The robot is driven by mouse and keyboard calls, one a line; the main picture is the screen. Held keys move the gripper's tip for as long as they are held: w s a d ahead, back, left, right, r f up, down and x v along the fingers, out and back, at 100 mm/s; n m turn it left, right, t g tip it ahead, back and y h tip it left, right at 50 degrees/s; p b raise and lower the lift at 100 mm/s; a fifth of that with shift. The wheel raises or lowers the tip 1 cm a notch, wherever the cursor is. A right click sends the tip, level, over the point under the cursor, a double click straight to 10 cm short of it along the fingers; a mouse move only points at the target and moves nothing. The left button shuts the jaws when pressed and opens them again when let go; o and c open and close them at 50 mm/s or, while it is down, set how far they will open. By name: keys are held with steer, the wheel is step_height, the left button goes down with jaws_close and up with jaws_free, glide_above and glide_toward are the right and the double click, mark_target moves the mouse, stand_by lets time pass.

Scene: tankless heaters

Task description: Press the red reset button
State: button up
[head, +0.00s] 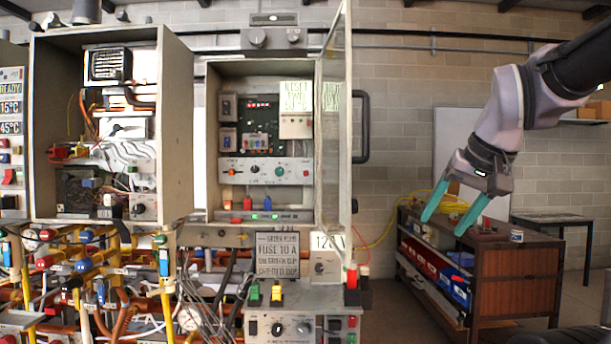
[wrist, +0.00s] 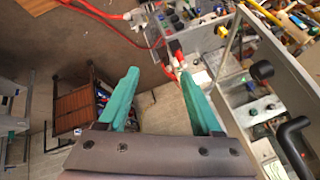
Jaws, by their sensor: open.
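Several red parts show on the heater units, and I cannot tell for sure which is the reset button. A label that seems to read RESET (head: 297,95) is inside the middle open cabinet (head: 200,130), above a small white box (head: 296,126). A red button (head: 247,204) sits on that cabinet's bottom ledge. A taller red piece (head: 351,278) stands at the lower right, below the open door. My gripper (head: 444,226) is open and empty, right of the cabinets and apart from them. In the wrist view my gripper (wrist: 159,75) has nothing between its green fingers.
The cabinet's glass door (head: 333,120) stands open toward me, with a black handle (head: 361,127) on its right. Pipes and valves crowd the lower left. A wooden cabinet (head: 490,285) and a dark table (head: 552,222) stand behind my arm. Floor between units and wooden cabinet is clear.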

jaws_close()
stand_by(1.5)
